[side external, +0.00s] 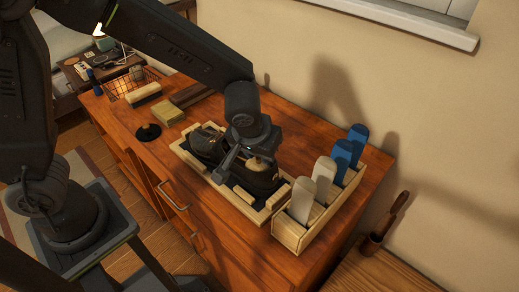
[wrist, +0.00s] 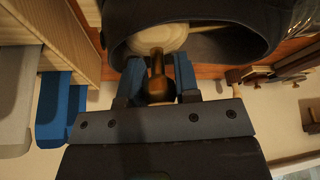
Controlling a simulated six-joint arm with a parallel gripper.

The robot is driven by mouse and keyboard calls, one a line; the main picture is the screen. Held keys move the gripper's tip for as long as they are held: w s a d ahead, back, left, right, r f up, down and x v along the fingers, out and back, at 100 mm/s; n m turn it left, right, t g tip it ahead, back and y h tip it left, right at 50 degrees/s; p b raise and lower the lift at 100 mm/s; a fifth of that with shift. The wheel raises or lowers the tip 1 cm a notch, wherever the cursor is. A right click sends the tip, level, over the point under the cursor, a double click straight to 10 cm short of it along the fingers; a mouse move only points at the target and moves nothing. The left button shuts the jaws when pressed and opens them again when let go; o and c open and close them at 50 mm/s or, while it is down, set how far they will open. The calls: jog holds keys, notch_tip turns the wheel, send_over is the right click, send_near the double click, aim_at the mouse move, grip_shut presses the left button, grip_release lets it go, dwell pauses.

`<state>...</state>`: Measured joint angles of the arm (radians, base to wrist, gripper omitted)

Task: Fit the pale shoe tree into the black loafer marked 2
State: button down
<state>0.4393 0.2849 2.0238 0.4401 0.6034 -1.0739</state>
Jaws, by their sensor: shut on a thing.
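Two black loafers lie in a light wooden tray (side external: 245,208) on the dresser. My gripper (side external: 250,157) is over the nearer, right-hand loafer (side external: 264,184). No number can be read on either shoe. In the wrist view my gripper (wrist: 157,80) is shut on the brown, brass-like knob of the pale shoe tree (wrist: 155,42). The shoe tree's pale wooden end shows within the opening of the black loafer (wrist: 240,45). Its front part is hidden inside the shoe, so I cannot tell how deep it sits. The other loafer (side external: 203,141) lies to the left.
A light wooden rack (side external: 289,236) with upright grey and blue pieces stands close at the right. A yellowish block (side external: 169,115), a black round item (side external: 148,132), a brush (side external: 143,91) and a wire basket (side external: 125,83) are at the left. The wall is behind.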

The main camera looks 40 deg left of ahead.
jog(key=c, duration=0.8)
grip_release()
jog(key=shift+c, duration=0.2)
jog(key=shift+o, duration=0.3)
jog(key=shift+c, duration=0.5)
jog(key=shift+o, duration=0.5)
jog(key=shift+d, duration=0.1)
jog(key=o, duration=0.3)
jog(key=shift+r, duration=0.45)
jog(key=shift+o, duration=0.5)
jog(key=shift+r, duration=3.55)
